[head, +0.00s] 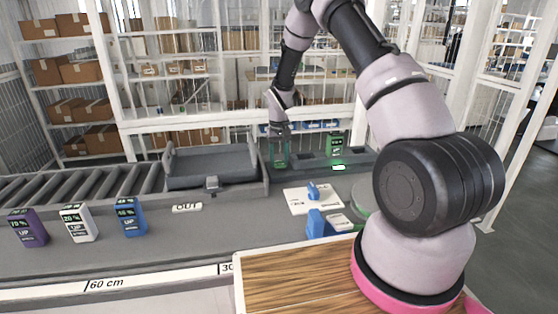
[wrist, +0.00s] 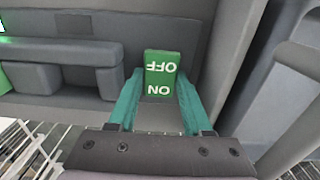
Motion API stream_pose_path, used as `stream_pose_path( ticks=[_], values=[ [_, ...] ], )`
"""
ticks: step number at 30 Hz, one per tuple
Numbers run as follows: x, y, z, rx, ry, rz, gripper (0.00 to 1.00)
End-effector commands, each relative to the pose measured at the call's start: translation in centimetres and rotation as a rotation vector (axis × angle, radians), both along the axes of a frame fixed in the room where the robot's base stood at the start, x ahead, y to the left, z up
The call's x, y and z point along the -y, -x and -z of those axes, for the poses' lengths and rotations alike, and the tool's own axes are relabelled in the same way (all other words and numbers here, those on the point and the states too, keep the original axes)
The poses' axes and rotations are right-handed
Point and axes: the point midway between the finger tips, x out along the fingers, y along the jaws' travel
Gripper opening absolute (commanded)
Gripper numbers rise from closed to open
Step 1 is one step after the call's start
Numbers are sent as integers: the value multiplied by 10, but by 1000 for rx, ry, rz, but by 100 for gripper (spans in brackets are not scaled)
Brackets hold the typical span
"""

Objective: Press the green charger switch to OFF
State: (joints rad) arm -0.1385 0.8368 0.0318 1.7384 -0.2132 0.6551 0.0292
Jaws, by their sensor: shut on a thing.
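The green charger switch (wrist: 161,74), marked OFF and ON, shows in the wrist view, its lettering upside down. My gripper (wrist: 160,92) has its two teal fingers on either side of the switch and is shut on it. In the head view my gripper (head: 279,158) reaches down at the left part of the dark charger (head: 312,163); the switch cannot be made out clearly there. A green battery box (head: 335,145) stands in the charger to the right, with a lit green light (head: 338,167) in front of it.
A grey tray (head: 212,182) stands left of the charger at the end of the roller conveyor (head: 85,187). Purple (head: 28,228), white (head: 79,223) and blue (head: 130,217) boxes stand on the front left counter. A white sheet (head: 300,206) with blue parts lies before the charger.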

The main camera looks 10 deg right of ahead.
Motion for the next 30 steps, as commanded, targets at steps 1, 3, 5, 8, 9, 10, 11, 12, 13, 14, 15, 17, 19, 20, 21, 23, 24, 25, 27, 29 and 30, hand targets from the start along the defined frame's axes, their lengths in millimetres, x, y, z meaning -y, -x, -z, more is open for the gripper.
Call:
stream_pose_path(
  ticks=[1, 3, 5, 8, 9, 10, 11, 12, 13, 14, 15, 17, 19, 20, 21, 23, 24, 25, 27, 29, 30],
  values=[
    [0, 1, 0, 7, 0, 0, 0],
    [0, 2, 0, 29, 1, -1, 0],
    [0, 3, 1, 60, 2, -1, 0],
    [0, 6, 1, 128, 2, -2, 0],
    [0, 6, 1, 156, 3, -3, 0],
    [0, 7, 1, 176, 3, -3, 0],
    [0, 8, 1, 197, 3, -2, 0],
    [-1, 8, 2, 225, 2, -4, 0],
    [0, 9, 2, 244, 3, -2, 0],
    [0, 9, 2, 262, 2, -2, 0],
    [-1, 10, 2, 285, 2, -3, 0],
    [0, 10, 2, 314, 2, -2, 0],
    [0, 11, 2, 339, 1, -1, 0],
    [0, 11, 2, 346, 1, -1, 0],
    [0, 11, 2, 354, 1, -1, 0],
    [0, 11, 2, 360, 1, 0, 0],
    [0, 11, 2, 362, 1, 0, 0],
    [0, 11, 2, 363, 1, 0, 0],
    [0, 11, 2, 362, 1, 0, 0],
    [0, 11, 2, 362, 1, 0, 0],
    [0, 11, 2, 362, 1, 0, 0]
  ],
)
